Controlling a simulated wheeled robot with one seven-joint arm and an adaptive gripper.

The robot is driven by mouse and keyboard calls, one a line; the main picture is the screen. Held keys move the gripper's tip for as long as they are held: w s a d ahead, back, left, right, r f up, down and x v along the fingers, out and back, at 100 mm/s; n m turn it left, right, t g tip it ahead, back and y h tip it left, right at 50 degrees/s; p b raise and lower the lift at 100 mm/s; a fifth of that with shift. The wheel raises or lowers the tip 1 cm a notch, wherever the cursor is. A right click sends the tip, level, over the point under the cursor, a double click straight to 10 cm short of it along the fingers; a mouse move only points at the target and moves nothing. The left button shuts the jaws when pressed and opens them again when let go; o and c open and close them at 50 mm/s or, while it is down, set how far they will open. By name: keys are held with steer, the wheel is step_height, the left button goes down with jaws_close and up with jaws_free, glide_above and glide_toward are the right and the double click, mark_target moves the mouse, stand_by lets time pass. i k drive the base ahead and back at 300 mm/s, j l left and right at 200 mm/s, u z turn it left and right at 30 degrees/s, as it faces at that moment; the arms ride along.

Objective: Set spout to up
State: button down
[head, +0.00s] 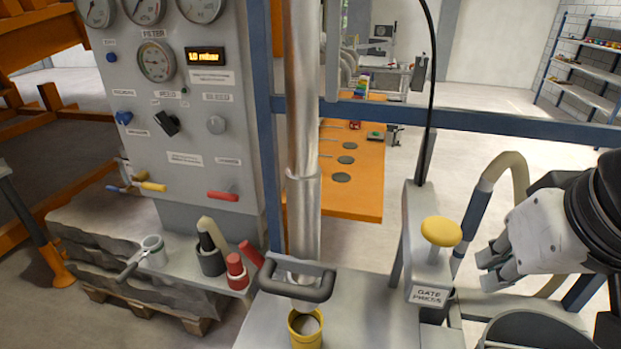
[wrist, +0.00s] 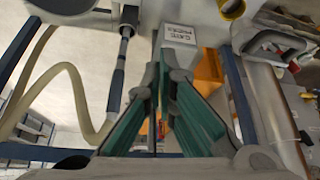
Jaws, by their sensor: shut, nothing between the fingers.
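The spout looks like the upright metal tube (head: 303,120) in the middle of the head view. A dark loop handle (head: 297,281) sits near its lower end. The tube's bottom is low, right over a yellow cup (head: 305,328). In the wrist view the handle (wrist: 272,42) shows at the upper right, with the tube (wrist: 277,115) below it and part of the yellow cup (wrist: 232,9) at the top. My gripper (head: 492,263) is at the right of the head view, shut and empty, well apart from the handle. Its fingertips (wrist: 165,58) meet in the wrist view.
A post with a yellow knob (head: 441,231) and a "GATE PRESS" label (head: 430,296) stands between my gripper and the tube. A hose (head: 505,170) curves behind my gripper. A blue frame bar (head: 480,124) crosses behind. A gauge panel (head: 185,110) stands left.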

mark_target(309, 282)
steer(key=k+l+u, duration=0.15)
steer(key=u, duration=0.25)
steer(key=k+u, duration=0.4)
